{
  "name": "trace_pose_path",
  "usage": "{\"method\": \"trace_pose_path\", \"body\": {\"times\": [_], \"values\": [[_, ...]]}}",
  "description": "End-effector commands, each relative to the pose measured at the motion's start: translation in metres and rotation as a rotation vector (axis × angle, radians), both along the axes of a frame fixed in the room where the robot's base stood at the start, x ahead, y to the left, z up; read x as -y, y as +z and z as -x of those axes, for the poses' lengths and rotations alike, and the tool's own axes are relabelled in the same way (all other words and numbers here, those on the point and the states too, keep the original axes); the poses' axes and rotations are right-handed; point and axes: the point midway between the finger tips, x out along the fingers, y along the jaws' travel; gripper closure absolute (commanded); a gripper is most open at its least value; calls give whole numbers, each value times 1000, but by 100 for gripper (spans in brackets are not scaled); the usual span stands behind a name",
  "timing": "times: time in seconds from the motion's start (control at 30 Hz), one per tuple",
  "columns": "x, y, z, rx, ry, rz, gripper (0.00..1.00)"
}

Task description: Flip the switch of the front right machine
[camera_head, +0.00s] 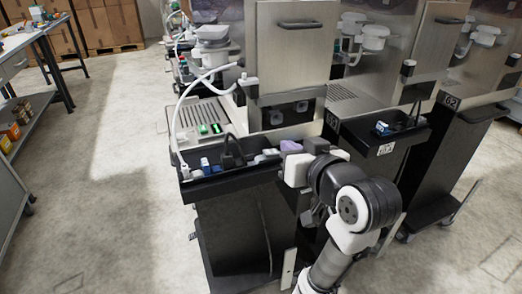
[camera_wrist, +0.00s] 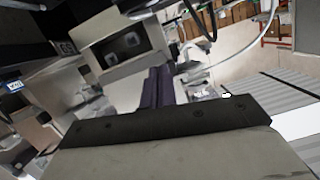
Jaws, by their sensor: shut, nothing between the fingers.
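The nearest dispenser machine (camera_head: 296,45) stands in the middle of the head view, with a metal front panel and a dark lower body. Its black front tray (camera_head: 225,183) holds plugs and a blue item (camera_head: 205,166). Two small green parts (camera_head: 209,128) show beside a grille behind the tray. A second machine (camera_head: 437,48) stands to its right. I cannot tell which part is the switch. My gripper (camera_head: 291,146) is at the right end of the nearest tray, below the metal panel. Its purple fingers (camera_wrist: 157,88) are together and empty in the wrist view. Any contact is unclear.
A second black tray (camera_head: 405,137) with a blue-and-white item (camera_head: 382,128) sits right of my arm. A workbench (camera_head: 18,50) and a shelf (camera_head: 14,165) line the left side. The floor (camera_head: 110,190) between them and the machines is clear.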

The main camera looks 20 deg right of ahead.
Motion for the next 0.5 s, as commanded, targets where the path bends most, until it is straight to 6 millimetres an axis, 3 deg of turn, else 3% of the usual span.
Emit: {"method": "trace_pose_path", "body": {"times": [0.33, 0.5], "values": [[0, 0, 0, -2, -1, -1, 100], [-1, -3, -14, -3, 2, -3, 100]]}}
